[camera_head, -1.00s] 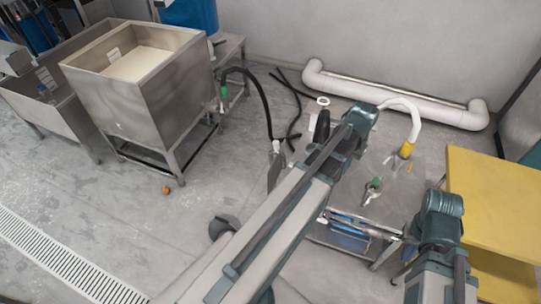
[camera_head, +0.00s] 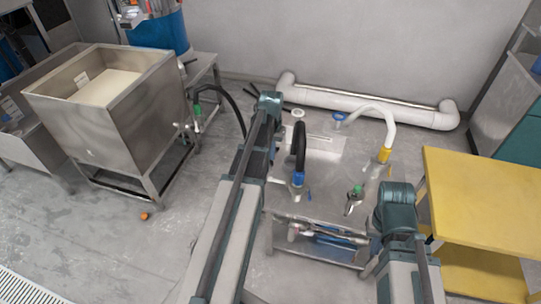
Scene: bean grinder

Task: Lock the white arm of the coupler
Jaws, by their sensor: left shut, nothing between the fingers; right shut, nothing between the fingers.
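A metal bench (camera_head: 325,210) carries several hose fittings. A blue fitting (camera_head: 297,180) holds the lower end of a black hose (camera_head: 299,145). A green-topped fitting (camera_head: 355,195) stands to its right. A yellow fitting (camera_head: 384,156) joins a white hose (camera_head: 388,120). Another green fitting (camera_head: 197,110) is on the steel tank's side, with a small pale part (camera_head: 181,127) below it. I cannot tell which pale part is the coupler's white arm. My two arms reach in from below, left of the bench and at its right front. My grippers cannot be made out; the arm links cover that area.
A large steel tank (camera_head: 120,125) stands at the left. A yellow table (camera_head: 485,195) is close to my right arm. A white pipe (camera_head: 365,107) runs along the back wall. Open floor lies at lower left, with a small orange object (camera_head: 145,216).

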